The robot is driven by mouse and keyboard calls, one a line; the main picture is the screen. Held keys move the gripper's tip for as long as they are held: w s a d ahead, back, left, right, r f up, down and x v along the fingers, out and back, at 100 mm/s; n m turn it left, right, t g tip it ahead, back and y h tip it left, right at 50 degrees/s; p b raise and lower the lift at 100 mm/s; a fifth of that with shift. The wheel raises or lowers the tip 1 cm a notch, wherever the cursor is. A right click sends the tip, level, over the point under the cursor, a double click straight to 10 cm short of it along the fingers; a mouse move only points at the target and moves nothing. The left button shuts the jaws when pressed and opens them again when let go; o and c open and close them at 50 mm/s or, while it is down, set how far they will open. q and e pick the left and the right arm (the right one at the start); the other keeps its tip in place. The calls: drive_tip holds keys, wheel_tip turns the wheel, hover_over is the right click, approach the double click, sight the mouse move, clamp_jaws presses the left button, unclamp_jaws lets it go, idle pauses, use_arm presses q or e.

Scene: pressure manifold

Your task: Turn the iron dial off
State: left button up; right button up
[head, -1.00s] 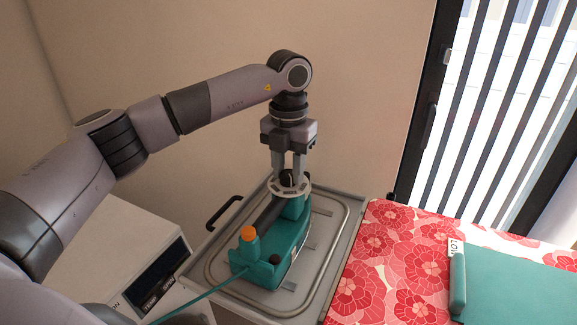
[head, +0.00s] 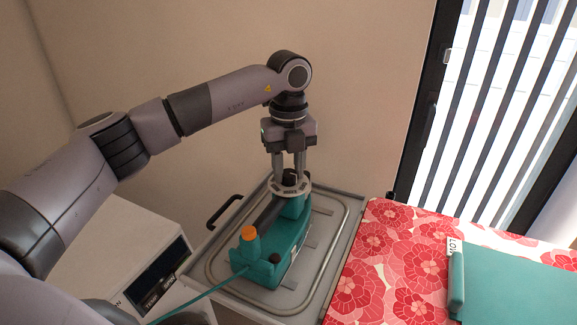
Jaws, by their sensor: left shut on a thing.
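The teal iron (head: 277,250) rests on a grey metal tray (head: 331,238), with an orange button (head: 248,233) on its near end. The iron dial (head: 290,177) is a dark knob above a pale ring (head: 302,188) at the iron's far end. My left gripper (head: 289,176) points straight down from above, its two fingers shut on the dark dial knob. The fingers partly hide the knob, and any pointer or marks on it are too small to read. My right gripper does not show.
An ironing board with a red floral cover (head: 385,262) stands to the right, bearing a teal pad (head: 515,287). A white box with a dark display (head: 160,277) is at the lower left. A teal cord (head: 200,300) runs from the iron. A wall is behind.

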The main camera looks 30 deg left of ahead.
sight(288, 173)
use_arm(q)
drive_tip(key=shift+n, duration=0.3)
drive_tip(key=o, duration=1)
drive_tip(key=shift+o, duration=0.2)
drive_tip(key=shift+r+b, duration=0.5)
drive_tip(key=shift+r, duration=3.15)
drive_tip(key=shift+s+f, duration=0.1)
